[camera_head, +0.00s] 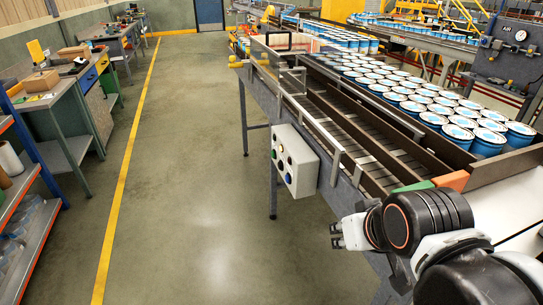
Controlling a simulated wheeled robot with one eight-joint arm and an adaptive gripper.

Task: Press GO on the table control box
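The control box (304,173) is a pale grey box fixed to the side of the roller conveyor, left of its front end. The lettering is too small to read, so I cannot tell which is GO. My gripper (335,236) is below and right of the box, apart from it, pointing left. Its two dark fingertips stand apart with nothing between them.
The conveyor (365,140) holds many blue-and-white cans (487,143) on its right side. The floor (200,200) left of the box is clear. Workbenches (60,100) and a shelf rack (35,235) stand along the left. A conveyor leg (272,190) stands below the box.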

